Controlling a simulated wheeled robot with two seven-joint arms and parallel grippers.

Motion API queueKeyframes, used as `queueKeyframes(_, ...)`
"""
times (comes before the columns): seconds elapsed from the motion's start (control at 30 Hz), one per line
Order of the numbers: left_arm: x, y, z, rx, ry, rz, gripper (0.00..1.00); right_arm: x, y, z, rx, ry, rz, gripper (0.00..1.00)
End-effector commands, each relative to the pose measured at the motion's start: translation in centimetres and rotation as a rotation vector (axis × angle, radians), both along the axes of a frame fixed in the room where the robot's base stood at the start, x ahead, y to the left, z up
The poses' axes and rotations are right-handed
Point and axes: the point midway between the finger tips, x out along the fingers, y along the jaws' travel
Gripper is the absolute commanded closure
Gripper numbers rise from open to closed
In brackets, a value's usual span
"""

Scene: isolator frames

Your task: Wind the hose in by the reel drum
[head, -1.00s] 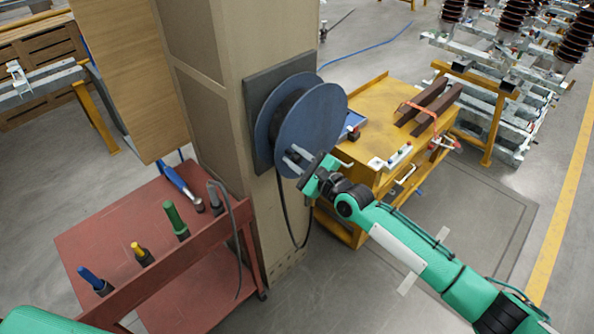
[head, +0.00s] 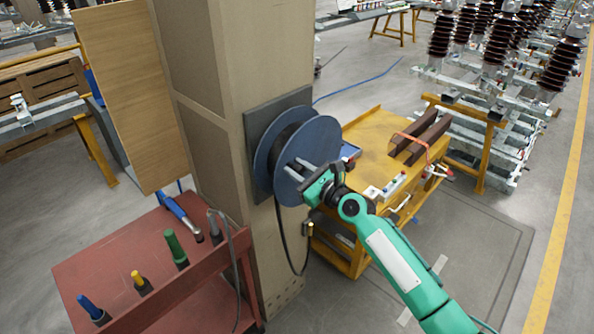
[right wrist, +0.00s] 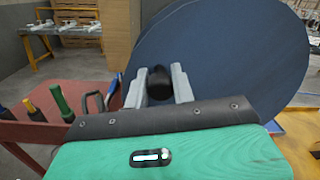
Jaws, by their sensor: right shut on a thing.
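The reel drum (head: 318,140) is a blue-grey disc pair on a dark plate on the pillar's side. Its front disc (right wrist: 225,50) fills much of the right wrist view. My right gripper (head: 296,168) is in front of this disc, left of and slightly below its middle. In the right wrist view its two grey fingers (right wrist: 160,88) are shut on a black crank knob (right wrist: 159,82). The black hose (head: 282,235) hangs from the drum in a loop and turns up to a brass-coloured end (head: 309,229). My left gripper is out of view.
A red tool cart (head: 120,255) with upright handled tools stands left of the pillar (head: 235,60). A yellow workbench (head: 372,155) with brown bars (head: 420,138) is close behind my right arm. Open floor lies at the right.

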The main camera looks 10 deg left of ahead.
Motion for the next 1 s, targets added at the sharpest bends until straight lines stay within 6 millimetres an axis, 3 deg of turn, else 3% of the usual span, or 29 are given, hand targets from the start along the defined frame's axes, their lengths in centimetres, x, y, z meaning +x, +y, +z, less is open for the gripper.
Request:
queueKeyframes(0.27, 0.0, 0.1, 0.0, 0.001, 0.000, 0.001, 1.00, 0.1, -0.2, 0.0, -0.001, -0.002, -0.004, 1.00)
queueKeyframes(0.3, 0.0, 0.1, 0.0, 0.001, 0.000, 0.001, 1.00, 0.1, -0.2, 0.0, -0.001, -0.002, -0.004, 0.67)
queueKeyframes(0.4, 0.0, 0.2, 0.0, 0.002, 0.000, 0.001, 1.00, 0.1, -0.1, 0.0, -0.001, -0.001, -0.003, 0.54)
queueKeyframes(0.77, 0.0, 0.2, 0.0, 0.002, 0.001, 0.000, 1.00, -0.3, -0.5, -0.1, 0.000, 0.000, -0.001, 0.54)
queueKeyframes(1.0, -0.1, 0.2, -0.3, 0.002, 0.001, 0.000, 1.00, -2.6, -3.6, -0.4, 0.000, 0.000, -0.002, 0.54)
